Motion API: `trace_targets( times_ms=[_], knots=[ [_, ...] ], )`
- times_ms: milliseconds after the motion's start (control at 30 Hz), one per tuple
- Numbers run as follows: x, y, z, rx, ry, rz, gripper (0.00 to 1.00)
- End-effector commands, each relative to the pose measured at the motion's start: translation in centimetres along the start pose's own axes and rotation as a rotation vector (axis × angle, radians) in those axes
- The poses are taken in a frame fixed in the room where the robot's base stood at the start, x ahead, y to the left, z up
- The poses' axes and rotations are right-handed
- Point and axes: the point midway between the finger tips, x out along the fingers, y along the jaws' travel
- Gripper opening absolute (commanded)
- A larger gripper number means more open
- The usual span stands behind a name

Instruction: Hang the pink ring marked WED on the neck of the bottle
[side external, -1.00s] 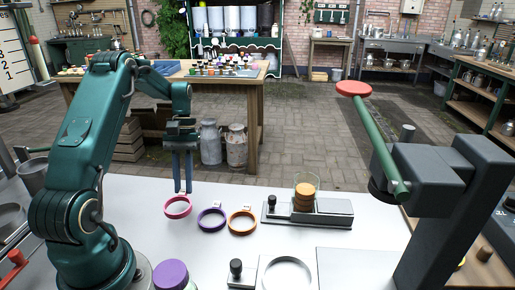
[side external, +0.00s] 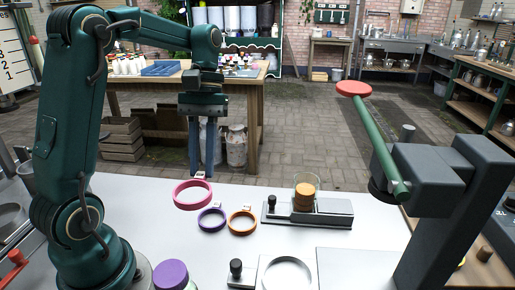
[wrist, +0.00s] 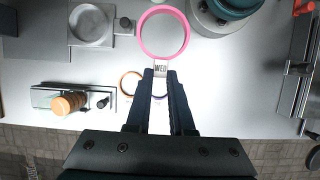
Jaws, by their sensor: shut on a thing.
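The pink ring (side external: 193,207) hangs in the air above the white table, held by its small white tag. In the wrist view the pink ring (wrist: 140,33) lies just beyond my fingertips, and its tag (wrist: 160,68) reads WED. My gripper (side external: 202,174) is shut on this tag; its fingertips show in the wrist view too (wrist: 160,73). The ring is clear of everything else. I cannot make out a bottle neck for certain; a purple-topped container (side external: 171,274) stands at the front edge, its lower part cut off.
A purple ring (side external: 211,231) and an orange ring (side external: 242,234) lie on the table, right of the pink ring. A glass with orange-brown contents (side external: 305,197) stands on a grey base. A green lever with a red knob (side external: 354,89) rises at right. The middle front of the table is fairly clear.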

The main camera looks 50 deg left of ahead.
Motion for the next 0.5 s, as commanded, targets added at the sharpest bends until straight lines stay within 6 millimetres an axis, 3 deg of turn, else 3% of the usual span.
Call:
trace_targets(
  times_ms=[100, 300, 500],
  knots=[
    [0.0, 2.2, 4.2, 0.108, 0.004, -0.042, 0.00],
    [0.5, 3.9, 10.3, 0.280, 0.002, -0.113, 0.00],
    [0.9, 4.2, 13.9, 0.420, 0.000, -0.173, 0.00]
  ],
)
